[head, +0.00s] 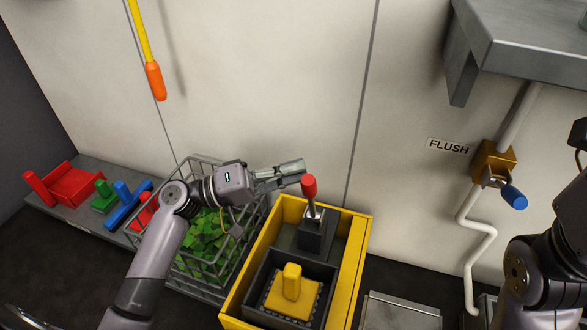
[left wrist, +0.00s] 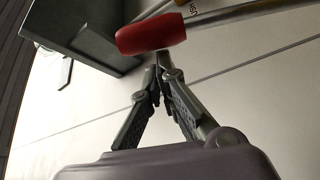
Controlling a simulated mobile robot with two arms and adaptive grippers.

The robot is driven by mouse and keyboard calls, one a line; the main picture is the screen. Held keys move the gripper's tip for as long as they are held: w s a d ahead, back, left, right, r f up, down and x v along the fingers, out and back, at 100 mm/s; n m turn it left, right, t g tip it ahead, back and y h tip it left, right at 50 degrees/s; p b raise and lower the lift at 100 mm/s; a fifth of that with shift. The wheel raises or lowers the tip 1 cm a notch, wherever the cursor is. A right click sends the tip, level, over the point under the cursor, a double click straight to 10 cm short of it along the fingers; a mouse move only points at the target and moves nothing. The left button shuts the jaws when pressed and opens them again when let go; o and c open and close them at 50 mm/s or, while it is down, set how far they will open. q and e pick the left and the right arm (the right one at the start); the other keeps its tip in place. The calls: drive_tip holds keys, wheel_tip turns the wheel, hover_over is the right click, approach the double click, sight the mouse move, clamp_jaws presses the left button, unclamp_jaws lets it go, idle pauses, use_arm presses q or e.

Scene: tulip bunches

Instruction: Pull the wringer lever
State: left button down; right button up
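The wringer lever has a red grip (head: 309,187) on a short grey shaft. It stands up from a dark housing (head: 316,232) at the back of a yellow bucket (head: 358,245). My left gripper (head: 302,167) is beside the grip, on its upper left in the head view. In the left wrist view the red grip (left wrist: 150,35) lies just past my left fingertips (left wrist: 159,70). The fingertips are together with nothing seen between them. I cannot tell whether they touch the lever. My right arm shows at the right edge, but its gripper is not seen.
A wire basket (head: 258,215) of green leaves stands left of the bucket, under my left arm. A grey shelf (head: 85,172) with coloured pieces is farther left. A flush valve with a blue handle (head: 514,197) and a wall shelf (head: 530,60) are at right.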

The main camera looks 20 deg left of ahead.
use_arm(q)
drive_tip(key=v, duration=1.2)
idle(0.5)
